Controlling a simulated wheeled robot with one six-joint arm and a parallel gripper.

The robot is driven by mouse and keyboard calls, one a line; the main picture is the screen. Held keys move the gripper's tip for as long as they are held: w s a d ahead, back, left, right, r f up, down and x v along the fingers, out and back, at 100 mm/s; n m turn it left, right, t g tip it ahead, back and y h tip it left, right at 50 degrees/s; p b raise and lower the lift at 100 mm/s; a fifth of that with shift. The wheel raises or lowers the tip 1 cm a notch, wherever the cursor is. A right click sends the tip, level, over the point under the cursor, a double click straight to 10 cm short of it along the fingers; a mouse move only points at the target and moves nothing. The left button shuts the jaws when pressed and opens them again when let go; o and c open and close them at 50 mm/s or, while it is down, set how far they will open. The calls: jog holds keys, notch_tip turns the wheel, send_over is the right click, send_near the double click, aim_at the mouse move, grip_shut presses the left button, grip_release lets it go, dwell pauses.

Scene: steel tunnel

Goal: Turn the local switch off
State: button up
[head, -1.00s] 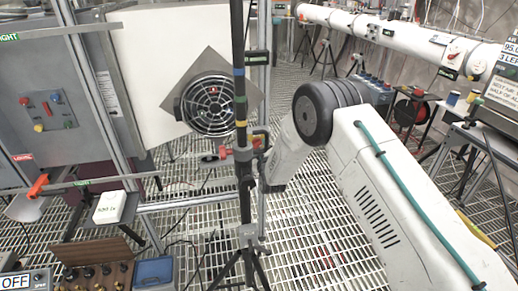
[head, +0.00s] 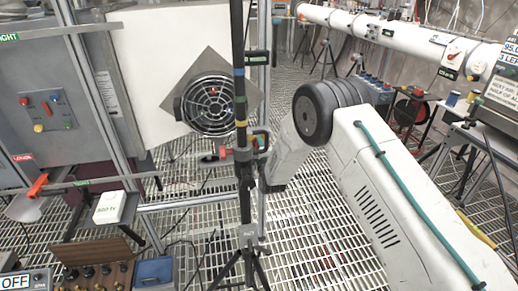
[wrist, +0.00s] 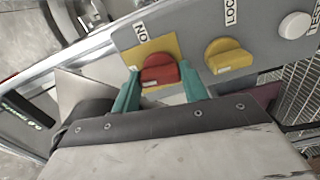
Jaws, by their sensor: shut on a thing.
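In the wrist view, a red rotary knob (wrist: 160,69) sits on a yellow plate (wrist: 165,44) on a grey panel (wrist: 192,28). My gripper (wrist: 160,76) has its two teal fingers on either side of the red knob and is shut on it. A label (wrist: 141,32) beside that plate seems to read "NO" or "ON", partly cut or turned. A yellow knob (wrist: 228,58) stands to the right, under a cropped label (wrist: 231,12) starting "LOC". In the head view, my gripper is not clearly made out behind the pole.
A white button (wrist: 294,25) is at the panel's right. In the head view, a dark upright pole (head: 240,100) on a tripod stands left of my arm, near a round fan (head: 208,104). Grated floor (head: 310,215) lies open below. A grey cabinet (head: 75,75) stands left.

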jog(key=shift+n, duration=0.6)
jog(key=o, duration=1)
jog(key=shift+s, duration=0.1)
jog(key=v, duration=0.7)
jog(key=shift+s+d, duration=0.1)
jog(key=shift+s, duration=0.25)
